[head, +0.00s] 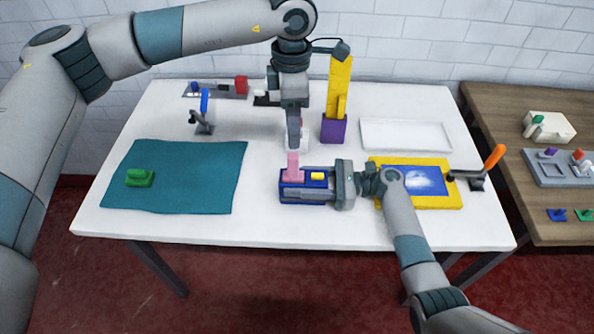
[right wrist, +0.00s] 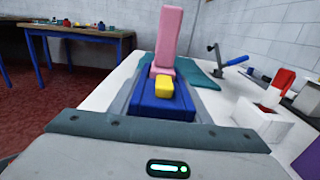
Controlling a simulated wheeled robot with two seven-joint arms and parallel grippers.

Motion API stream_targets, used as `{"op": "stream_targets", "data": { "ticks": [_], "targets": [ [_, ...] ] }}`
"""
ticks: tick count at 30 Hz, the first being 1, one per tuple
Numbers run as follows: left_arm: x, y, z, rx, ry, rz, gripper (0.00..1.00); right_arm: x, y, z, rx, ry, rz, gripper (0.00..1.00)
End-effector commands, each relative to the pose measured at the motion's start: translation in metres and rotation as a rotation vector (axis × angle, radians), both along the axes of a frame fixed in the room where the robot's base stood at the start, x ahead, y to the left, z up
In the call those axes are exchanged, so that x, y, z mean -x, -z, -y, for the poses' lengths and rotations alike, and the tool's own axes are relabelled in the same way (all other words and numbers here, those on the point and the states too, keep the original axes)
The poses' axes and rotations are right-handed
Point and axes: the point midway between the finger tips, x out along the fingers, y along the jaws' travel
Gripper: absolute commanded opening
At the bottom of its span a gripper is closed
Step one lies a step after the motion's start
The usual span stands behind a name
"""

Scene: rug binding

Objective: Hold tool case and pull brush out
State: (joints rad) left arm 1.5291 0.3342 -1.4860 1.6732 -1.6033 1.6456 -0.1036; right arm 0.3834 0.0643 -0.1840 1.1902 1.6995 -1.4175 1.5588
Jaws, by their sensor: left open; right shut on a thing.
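The blue tool case (head: 303,199) lies near the front middle of the white table, with a yellow piece (head: 317,176) on its top. The pink brush (head: 293,166) stands upright at the case's left end. The right wrist view also shows the blue case (right wrist: 162,105) and, at its far end, the tall pink brush (right wrist: 168,38). My right gripper (head: 322,188) is shut on the tool case from the right. My left gripper (head: 295,143) is open and points down just above the brush. I cannot tell whether its fingers touch the brush.
A teal mat (head: 190,190) with a green block (head: 140,177) lies left. A purple holder (head: 333,129) with a yellow upright piece and a white tray (head: 405,134) stand behind. A yellow-framed panel (head: 445,200) and an orange-handled lever (head: 494,158) are right. A wooden table (head: 490,115) adjoins.

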Motion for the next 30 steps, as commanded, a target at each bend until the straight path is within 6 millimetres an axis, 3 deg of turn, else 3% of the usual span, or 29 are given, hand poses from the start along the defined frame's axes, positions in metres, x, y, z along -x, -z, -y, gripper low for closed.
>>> {"op": "stream_targets", "data": {
  "ticks": [9,23,30],
  "targets": [
    [0.000,0.011,0.000,0.001,0.131,-0.002,0.42,0.000,0.000,0.000,0.000,0.001,0.000,0.12],
    [0.000,0.015,0.000,0.000,0.138,-0.002,0.42,0.000,0.000,0.000,0.000,0.001,0.000,0.12],
    [0.000,0.034,0.000,-0.001,0.138,-0.002,0.42,0.000,0.000,0.000,0.000,0.001,0.000,0.12]
  ]
}}
